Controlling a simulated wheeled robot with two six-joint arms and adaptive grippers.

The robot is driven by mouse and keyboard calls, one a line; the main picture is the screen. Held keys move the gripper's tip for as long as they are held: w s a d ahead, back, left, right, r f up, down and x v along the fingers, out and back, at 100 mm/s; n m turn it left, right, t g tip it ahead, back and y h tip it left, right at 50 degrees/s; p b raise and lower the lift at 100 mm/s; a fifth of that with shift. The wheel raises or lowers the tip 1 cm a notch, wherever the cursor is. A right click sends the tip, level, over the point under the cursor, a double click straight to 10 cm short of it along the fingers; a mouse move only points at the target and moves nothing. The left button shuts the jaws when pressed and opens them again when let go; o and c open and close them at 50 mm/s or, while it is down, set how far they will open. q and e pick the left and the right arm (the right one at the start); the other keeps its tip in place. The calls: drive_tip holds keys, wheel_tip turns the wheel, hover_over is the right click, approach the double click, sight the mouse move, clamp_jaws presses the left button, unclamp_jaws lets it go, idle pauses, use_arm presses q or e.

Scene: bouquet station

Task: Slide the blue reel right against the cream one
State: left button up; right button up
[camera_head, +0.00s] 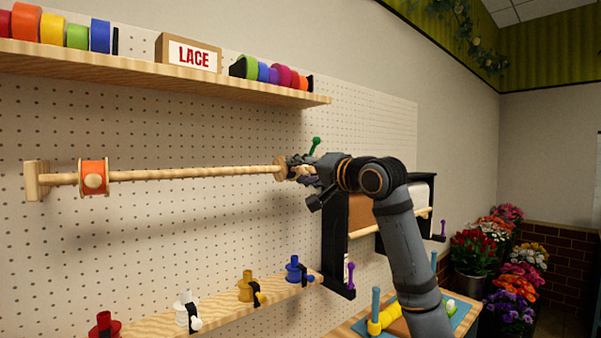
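A wooden rod (200,173) runs across the pegboard, with an orange reel (93,178) near its left end. No blue or cream reel shows clearly on this rod. My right gripper (291,168) is at the rod's right end, beside a pale round end piece (279,168). Its fingers are small and overlap the rod end, so I cannot tell if they are open or shut. On the lower ledge stand a small blue spool-like piece (293,268) and a whitish one (184,304), well apart, with a yellow one (245,285) between them. My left gripper is out of view.
An upper shelf (150,72) holds coloured rolls and a LACE box (190,54). The lower ledge (215,309) also carries a red piece (104,325). A dark frame (335,240) stands behind my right arm. Flowers (495,250) fill the right side.

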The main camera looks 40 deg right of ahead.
drive_tip(key=s, duration=0.7)
drive_tip(key=shift+s+d, duration=0.2)
drive_tip(key=shift+d, duration=0.05)
idle(0.4)
idle(0.3)
